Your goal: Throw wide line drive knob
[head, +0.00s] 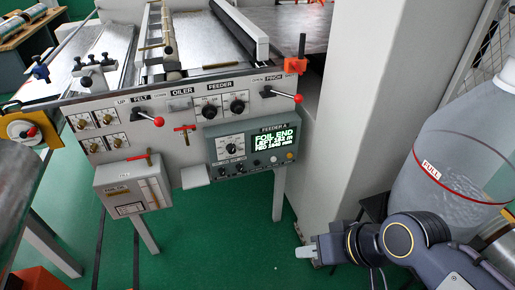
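The machine's front panel (170,142) faces me. Two black knobs, a left one (210,112) and a right one (237,106), sit under the FEEDER label. Red-balled levers show at FELT (158,121) and PINCH (298,98). A dark dial (232,150) is on the FEEDER A box. I cannot read any label naming a wide line drive knob. My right gripper (304,253) is low, right of the panel and apart from it, with pale fingertips pointing left. Whether its fingers are parted cannot be told. My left gripper is not in view.
The FEEDER A screen (275,139) reads FOIL END. A white column (355,110) stands right of the machine. A large clear bottle marked FULL (455,165) is above my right arm. A grey box with a red handle (132,188) hangs low left. Green floor is open below.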

